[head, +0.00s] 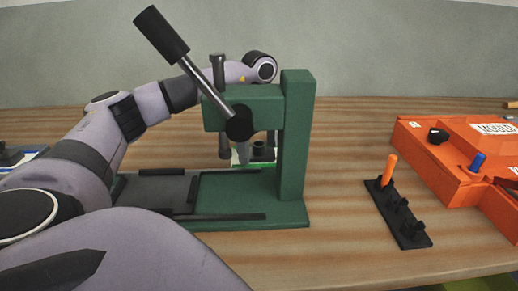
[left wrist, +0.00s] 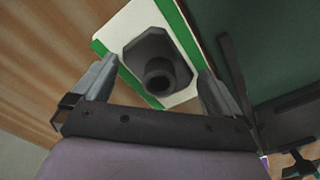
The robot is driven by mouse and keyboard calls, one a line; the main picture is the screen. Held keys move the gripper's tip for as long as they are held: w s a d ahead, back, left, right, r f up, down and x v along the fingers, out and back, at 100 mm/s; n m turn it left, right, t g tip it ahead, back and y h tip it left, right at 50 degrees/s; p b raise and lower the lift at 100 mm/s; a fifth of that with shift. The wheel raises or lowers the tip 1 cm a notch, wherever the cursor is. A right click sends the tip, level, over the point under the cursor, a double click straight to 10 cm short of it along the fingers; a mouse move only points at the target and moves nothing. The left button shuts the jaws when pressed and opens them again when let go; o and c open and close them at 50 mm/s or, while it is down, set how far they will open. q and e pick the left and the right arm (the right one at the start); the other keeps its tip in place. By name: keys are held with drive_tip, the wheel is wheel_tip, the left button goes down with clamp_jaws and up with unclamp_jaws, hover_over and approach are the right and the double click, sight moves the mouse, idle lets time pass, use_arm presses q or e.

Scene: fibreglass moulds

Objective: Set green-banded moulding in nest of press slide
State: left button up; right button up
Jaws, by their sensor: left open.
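The moulding (left wrist: 158,62) is a dark grey piece with an eight-sided flange and a round hollow boss. It lies on a white card with green bands (left wrist: 101,47) along its edges. In the head view the moulding (head: 261,148) shows partly behind the green press (head: 296,150). The press slide (head: 155,190) is a dark plate on the green bed at left; I cannot make out its nest clearly. My left gripper (left wrist: 158,75) is open, its fingers on either side of the moulding, with nothing visibly gripped. The press partly hides it in the head view. My right gripper is not in view.
The press lever (head: 190,60) slants up to the left in front of my left arm. A black rack (head: 408,228) with an orange peg stands at right, beside an orange case (head: 450,165). A blue-edged card (head: 35,152) lies far left. Bare wood separates press and rack.

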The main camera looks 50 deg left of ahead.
use_arm(q)
drive_tip(key=c, duration=1)
wheel_tip(320, 180, up, 11)
drive_tip(key=shift+w+r+p, duration=0.1)
drive_tip(key=shift+r+p, duration=0.05)
drive_tip(key=shift+p, duration=0.7)
wheel_tip(320, 180, up, 7)
drive_tip(key=p, duration=0.4)
drive_tip(key=shift+r, duration=0.1)
drive_tip(key=shift+c, duration=0.2)
drive_tip(key=shift+r+p, duration=0.4)
drive_tip(key=shift+r, duration=0.35)
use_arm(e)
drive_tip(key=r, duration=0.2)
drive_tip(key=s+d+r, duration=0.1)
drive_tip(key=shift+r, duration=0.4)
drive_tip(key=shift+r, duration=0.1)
